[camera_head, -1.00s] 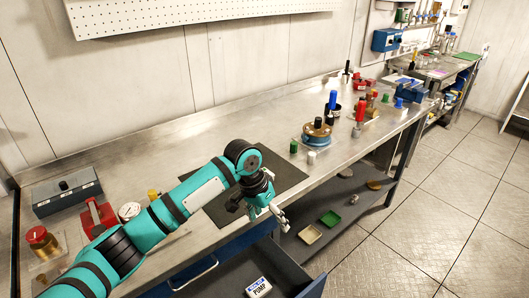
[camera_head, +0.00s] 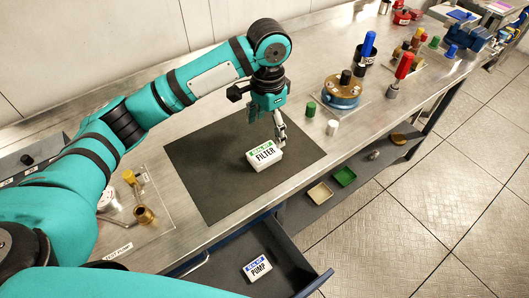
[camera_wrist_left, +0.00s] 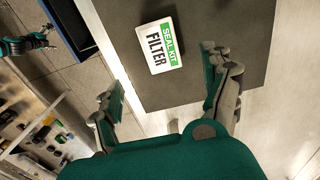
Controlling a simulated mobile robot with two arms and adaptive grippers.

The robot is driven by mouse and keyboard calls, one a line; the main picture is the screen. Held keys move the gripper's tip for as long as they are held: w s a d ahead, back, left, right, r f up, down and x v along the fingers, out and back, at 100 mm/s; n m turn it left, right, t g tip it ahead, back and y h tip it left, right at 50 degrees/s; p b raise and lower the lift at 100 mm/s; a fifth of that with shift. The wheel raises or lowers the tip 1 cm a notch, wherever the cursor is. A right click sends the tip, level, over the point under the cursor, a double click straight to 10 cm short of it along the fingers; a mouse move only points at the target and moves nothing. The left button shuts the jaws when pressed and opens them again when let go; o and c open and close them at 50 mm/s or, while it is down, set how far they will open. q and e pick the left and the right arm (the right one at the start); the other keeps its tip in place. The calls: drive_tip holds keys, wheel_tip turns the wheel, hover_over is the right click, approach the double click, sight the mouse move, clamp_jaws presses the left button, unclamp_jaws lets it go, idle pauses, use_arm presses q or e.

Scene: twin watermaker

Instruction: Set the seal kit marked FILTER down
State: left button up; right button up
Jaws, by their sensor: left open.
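The seal kit marked FILTER (camera_head: 265,155), a small white box with a green band, lies label up on the dark mat (camera_head: 205,185) on the bench. My left gripper (camera_head: 280,130) is above and just behind it, pointing down. In the left wrist view the FILTER kit (camera_wrist_left: 158,46) lies on the mat beyond the spread fingers of my left gripper (camera_wrist_left: 163,82), which is open and empty. Part of my right arm's end (camera_wrist_left: 30,43) shows small at the left of the wrist view; its finger state is unclear.
A seal kit marked PUMP (camera_head: 257,268) lies in the open drawer (camera_head: 290,255) below the bench edge. A green cap (camera_head: 310,109), a white cap (camera_head: 332,127) and a blue round housing (camera_head: 342,92) stand right of the mat. Brass fittings (camera_head: 144,214) stand left. Bare mat surrounds the FILTER kit.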

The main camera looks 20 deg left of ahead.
use_arm(q)
hover_over(268, 150)
wheel_tip(268, 150, down, 4)
drive_tip(key=shift+s+f, duration=0.15)
drive_tip(key=shift+f, duration=0.25)
drive_tip(key=shift+f+p, duration=0.9)
drive_tip(key=shift+f, duration=1.75)
drive_tip(key=c, duration=1.3)
use_arm(e)
drive_tip(key=shift+w+a+r, duration=0.15)
drive_tip(key=shift+w+r, duration=0.65)
drive_tip(key=shift+r, duration=0.3)
